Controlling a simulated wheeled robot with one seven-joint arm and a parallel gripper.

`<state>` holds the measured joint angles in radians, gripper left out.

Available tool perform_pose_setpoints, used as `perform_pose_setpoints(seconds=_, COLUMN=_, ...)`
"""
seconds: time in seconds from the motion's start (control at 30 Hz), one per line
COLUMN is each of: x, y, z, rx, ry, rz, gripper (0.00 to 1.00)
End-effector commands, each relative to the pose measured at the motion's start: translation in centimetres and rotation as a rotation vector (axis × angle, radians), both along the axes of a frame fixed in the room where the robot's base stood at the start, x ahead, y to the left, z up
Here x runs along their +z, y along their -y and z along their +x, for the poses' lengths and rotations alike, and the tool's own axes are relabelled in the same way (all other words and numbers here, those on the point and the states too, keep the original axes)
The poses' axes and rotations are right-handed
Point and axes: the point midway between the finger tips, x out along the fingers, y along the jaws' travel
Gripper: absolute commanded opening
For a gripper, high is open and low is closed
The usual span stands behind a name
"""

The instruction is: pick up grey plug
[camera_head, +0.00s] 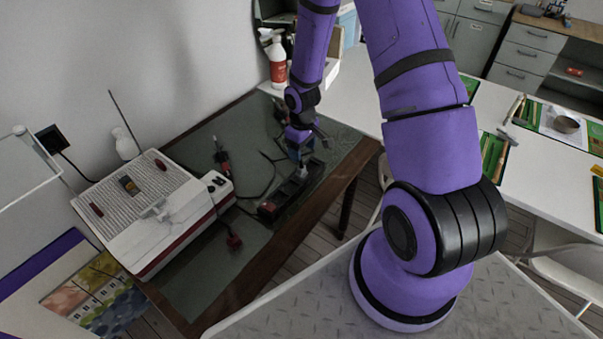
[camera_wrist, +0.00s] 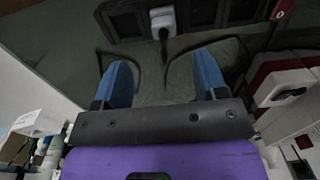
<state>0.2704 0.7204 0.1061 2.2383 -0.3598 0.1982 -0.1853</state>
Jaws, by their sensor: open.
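The grey plug (camera_wrist: 163,20) sits at the top middle of the wrist view, on a dark power strip (camera_wrist: 208,13), with a dark cord hanging from it. In the head view a small light plug (camera_head: 302,173) shows on the black power strip (camera_head: 272,206) on the dark green table mat. My gripper (camera_wrist: 160,68) is open, its two blue fingers apart with nothing between them. The plug lies beyond the fingertips, roughly in line with the gap. In the head view my gripper (camera_head: 300,146) is low over the table, close to the strip's far end.
A white and red box-shaped device (camera_head: 157,209) stands left on the table (camera_head: 187,278). Loose black cables and a red plug (camera_head: 234,242) lie near the strip. A spray bottle (camera_head: 276,62) stands at the back by the wall. Bare mat shows at the front.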

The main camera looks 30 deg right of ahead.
Motion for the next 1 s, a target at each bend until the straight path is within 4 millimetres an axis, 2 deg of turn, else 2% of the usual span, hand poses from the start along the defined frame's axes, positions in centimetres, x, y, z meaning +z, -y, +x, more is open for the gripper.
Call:
perform_pose_setpoints(seconds=0.13, x=-2.0, y=0.0, z=-0.1, rx=0.001, ry=-0.003, rz=0.000, gripper=0.66)
perform_pose_setpoints(seconds=0.47, x=-4.1, y=-0.2, z=-0.2, rx=0.002, ry=-0.002, rz=0.000, gripper=0.66)
perform_pose_setpoints(seconds=0.7, x=-7.2, y=-0.4, z=-0.3, rx=0.001, ry=-0.002, rz=-0.001, gripper=0.66)
perform_pose_setpoints(seconds=1.0, x=-8.3, y=-0.4, z=-0.3, rx=0.000, ry=-0.001, rz=0.000, gripper=0.66)
